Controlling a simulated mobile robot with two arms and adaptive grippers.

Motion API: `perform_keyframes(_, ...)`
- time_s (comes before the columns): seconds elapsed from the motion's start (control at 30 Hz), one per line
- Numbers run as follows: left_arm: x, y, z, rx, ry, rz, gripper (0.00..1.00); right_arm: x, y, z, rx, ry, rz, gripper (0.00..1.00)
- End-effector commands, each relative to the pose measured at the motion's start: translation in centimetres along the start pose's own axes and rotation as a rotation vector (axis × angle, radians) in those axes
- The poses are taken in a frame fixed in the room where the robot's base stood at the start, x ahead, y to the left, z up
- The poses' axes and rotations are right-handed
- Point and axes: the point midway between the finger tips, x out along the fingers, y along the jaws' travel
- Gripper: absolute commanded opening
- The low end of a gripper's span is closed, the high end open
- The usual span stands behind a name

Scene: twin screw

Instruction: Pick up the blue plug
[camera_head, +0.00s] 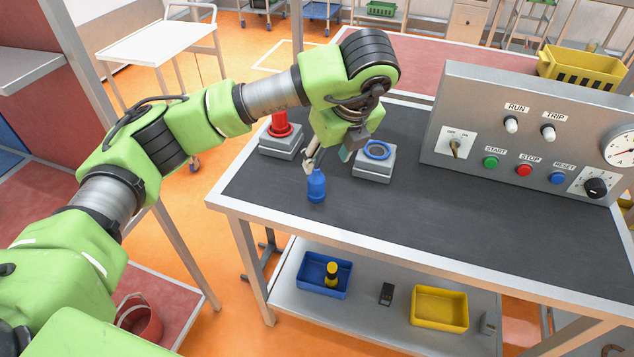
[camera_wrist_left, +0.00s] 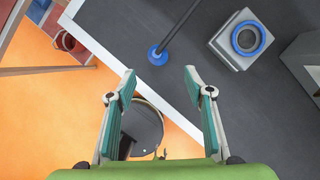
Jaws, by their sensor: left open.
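The blue plug (camera_head: 316,187) stands upright on the dark table top near its front left edge. It looks like a small bottle with a narrower top. My left gripper (camera_head: 326,158) is open and empty, pointing down close above and slightly right of the plug. In the left wrist view, a round blue thing that looks like the plug (camera_wrist_left: 158,55) lies just beyond the open fingertips (camera_wrist_left: 158,81), not between them. A dark bar runs up and right from it; I cannot tell what the bar is. My right gripper is not in view.
A grey block with a blue ring (camera_head: 375,163) stands right of the plug, and shows in the wrist view (camera_wrist_left: 240,45). A block with a red cylinder (camera_head: 281,140) is behind left. A control panel (camera_head: 530,140) stands at right. The table's front middle (camera_head: 430,220) is clear.

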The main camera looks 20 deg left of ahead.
Motion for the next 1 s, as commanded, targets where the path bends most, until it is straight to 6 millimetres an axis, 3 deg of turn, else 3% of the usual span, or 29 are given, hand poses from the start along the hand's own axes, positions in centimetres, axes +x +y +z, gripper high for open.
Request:
perform_keyframes(0.1,2.6,0.1,-0.4,0.001,0.009,0.003,0.48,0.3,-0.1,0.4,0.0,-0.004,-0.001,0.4)
perform_keyframes(0.3,5.6,0.1,-0.2,0.001,0.007,0.003,0.48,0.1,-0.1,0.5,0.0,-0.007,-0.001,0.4)
perform_keyframes(0.53,7.2,0.1,-0.2,0.003,0.005,0.0,0.48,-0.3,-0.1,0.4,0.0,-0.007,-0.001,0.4)
perform_keyframes(0.73,9.9,0.7,-0.3,0.003,0.007,0.005,0.48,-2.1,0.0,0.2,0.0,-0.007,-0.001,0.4)
perform_keyframes(1.0,12.2,0.5,-0.4,0.004,0.005,-0.001,0.48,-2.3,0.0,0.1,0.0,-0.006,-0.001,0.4)
